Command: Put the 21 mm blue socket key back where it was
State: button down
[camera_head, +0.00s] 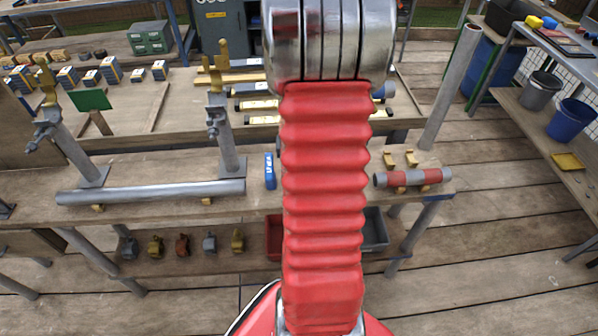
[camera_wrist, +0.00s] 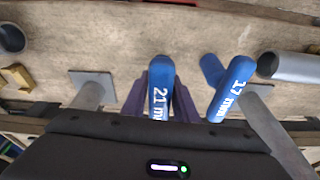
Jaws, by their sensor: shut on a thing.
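The 21 mm blue socket key (camera_wrist: 160,88) is between the two dark fingers of my gripper (camera_wrist: 160,100) in the wrist view. The gripper is shut on it, and the white "21 m" label faces the camera. A second blue key marked 17 mm (camera_wrist: 236,85) is to the right of it in the wrist view, apart from my fingers. In the head view a blue key (camera_head: 270,171) is on the wooden bench just left of my red arm; its label is too small to read. My arm hides my gripper in the head view.
A long grey pipe (camera_head: 150,192) lies along the bench's front, with upright posts (camera_head: 226,135) behind it. A red-banded pipe (camera_head: 412,178) lies at the bench's right. Red (camera_head: 274,238) and grey (camera_head: 375,230) bins are below. Boxes and levels fill the back table.

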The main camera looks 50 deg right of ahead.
jog(key=shift+x, duration=0.9)
jog(key=shift+s+a, duration=0.15)
jog(key=c, duration=1.4)
grip_release()
jog(key=shift+f, duration=0.1)
jog(key=shift+v, duration=6.05)
